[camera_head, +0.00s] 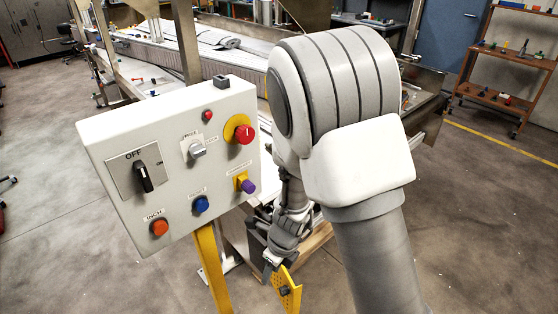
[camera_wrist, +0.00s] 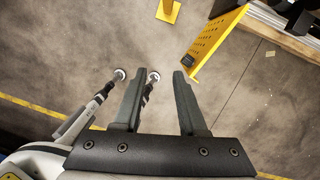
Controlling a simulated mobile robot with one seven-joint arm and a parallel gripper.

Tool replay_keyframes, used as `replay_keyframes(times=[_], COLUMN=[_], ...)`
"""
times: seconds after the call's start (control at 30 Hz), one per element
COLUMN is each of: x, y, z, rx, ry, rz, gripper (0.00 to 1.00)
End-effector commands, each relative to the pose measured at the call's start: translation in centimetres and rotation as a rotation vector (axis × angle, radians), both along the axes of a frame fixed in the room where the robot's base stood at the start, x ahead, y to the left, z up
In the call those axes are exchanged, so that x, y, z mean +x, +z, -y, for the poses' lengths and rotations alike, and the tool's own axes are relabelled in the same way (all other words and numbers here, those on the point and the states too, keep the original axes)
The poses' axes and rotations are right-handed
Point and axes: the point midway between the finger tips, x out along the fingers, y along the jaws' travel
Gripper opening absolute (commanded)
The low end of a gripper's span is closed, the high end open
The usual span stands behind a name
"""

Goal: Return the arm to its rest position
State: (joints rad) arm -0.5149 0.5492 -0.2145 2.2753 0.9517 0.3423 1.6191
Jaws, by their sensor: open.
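My gripper (camera_wrist: 155,82) is open in the wrist view, with two dark fingers apart and bare floor and a thin metal part showing between them. In the head view my gripper (camera_head: 271,262) hangs low, right of the control box and close to a yellow perforated piece (camera_head: 289,296). In the wrist view the yellow perforated piece (camera_wrist: 213,46) lies beyond the right finger, and I see nothing held. My arm is bent, with its large upper joint filling the middle of the head view and hiding part of the conveyor.
A white control box (camera_head: 180,205) with a knob and several buttons stands on a yellow post (camera_head: 210,268) left of my arm. The conveyor frame (camera_head: 160,55) runs behind. A wooden shelf cart (camera_head: 510,55) stands at back right. Open floor (camera_head: 480,220) lies to the right.

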Motion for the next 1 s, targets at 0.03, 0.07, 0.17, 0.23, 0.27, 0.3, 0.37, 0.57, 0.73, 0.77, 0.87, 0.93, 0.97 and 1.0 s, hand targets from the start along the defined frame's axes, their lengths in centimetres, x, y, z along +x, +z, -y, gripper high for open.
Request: replay_keyframes(times=[0.03, 0.07, 0.17, 0.23, 0.27, 0.3, 0.37, 0.57, 0.73, 0.77, 0.87, 0.93, 0.97, 1.0], x=[0.4, 0.5, 0.5, 0.3, 0.3, 0.1, -0.3, -2.1, -4.3, -4.7, -6.3, -7.4, -7.9, -8.6], y=[2.2, 3.4, 7.0, 9.4, 10.5, 11.8, 13.7, 19.5, 23.6, 24.2, 26.2, 27.4, 27.9, 28.5], z=[0.0, 0.0, 0.3, 0.7, 0.9, 1.2, 1.8, 4.3, 7.0, 7.5, 9.2, 10.5, 11.1, 11.8], rx=[0.025, 0.034, 0.057, 0.063, 0.061, 0.059, 0.048, -0.037, -0.168, -0.196, -0.298, -0.376, -0.411, -0.456], ry=[0.079, 0.133, 0.318, 0.445, 0.500, 0.573, 0.681, 1.038, 1.335, 1.387, 1.556, 1.668, 1.716, 1.777], rz=[0.037, 0.058, 0.131, 0.184, 0.209, 0.241, 0.289, 0.439, 0.534, 0.546, 0.572, 0.577, 0.576, 0.570], gripper=[0.41, 0.41, 0.41, 0.41, 0.41, 0.41, 0.41, 0.41, 0.41, 0.41, 0.41, 0.41, 0.41, 0.41])
